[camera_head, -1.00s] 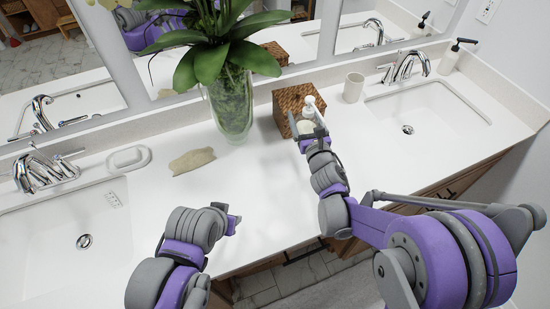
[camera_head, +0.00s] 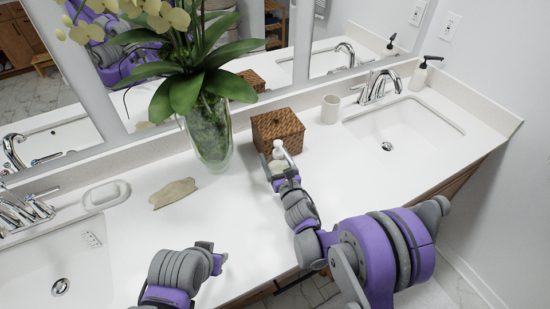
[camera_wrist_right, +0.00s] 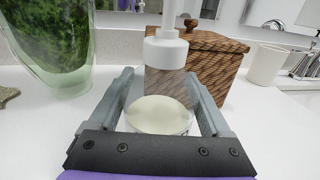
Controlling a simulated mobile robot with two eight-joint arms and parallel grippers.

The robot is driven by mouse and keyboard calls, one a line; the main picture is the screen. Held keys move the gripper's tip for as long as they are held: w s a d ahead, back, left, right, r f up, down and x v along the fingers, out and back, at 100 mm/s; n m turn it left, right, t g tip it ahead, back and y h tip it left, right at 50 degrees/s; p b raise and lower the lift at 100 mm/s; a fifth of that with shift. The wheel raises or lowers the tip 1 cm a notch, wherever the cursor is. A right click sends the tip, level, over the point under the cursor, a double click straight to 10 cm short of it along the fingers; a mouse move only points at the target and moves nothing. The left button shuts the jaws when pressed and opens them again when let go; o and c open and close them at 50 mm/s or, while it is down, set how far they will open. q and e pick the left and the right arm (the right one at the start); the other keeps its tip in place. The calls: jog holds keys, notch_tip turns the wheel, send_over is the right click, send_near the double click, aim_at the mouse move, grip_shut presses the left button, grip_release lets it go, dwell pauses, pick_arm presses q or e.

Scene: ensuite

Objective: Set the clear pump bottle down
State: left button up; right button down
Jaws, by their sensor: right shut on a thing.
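The clear pump bottle (camera_head: 279,152) has a white pump and stands upright in my right gripper (camera_head: 278,174), just in front of the woven box. In the right wrist view, the right gripper (camera_wrist_right: 160,105) has a finger on each side of the bottle (camera_wrist_right: 167,52). A round cream-coloured surface shows low in its see-through body. The bottle's base is hidden, so I cannot tell whether it touches the counter (camera_head: 240,215). My left gripper (camera_head: 218,262) is over the counter's front, apart from any object; its finger opening is unclear.
The woven box (camera_head: 278,130) is close behind the bottle. A glass vase (camera_head: 210,135) with a plant stands left, a cream cup (camera_head: 330,109) right. A flat beige piece (camera_head: 173,193) lies further left. Counter left of the right gripper is clear; a sink (camera_head: 400,125) lies right.

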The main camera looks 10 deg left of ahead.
jog(key=shift+c, duration=1.3)
grip_release()
jog(key=shift+f, duration=0.15)
jog(key=shift+o, duration=1.3)
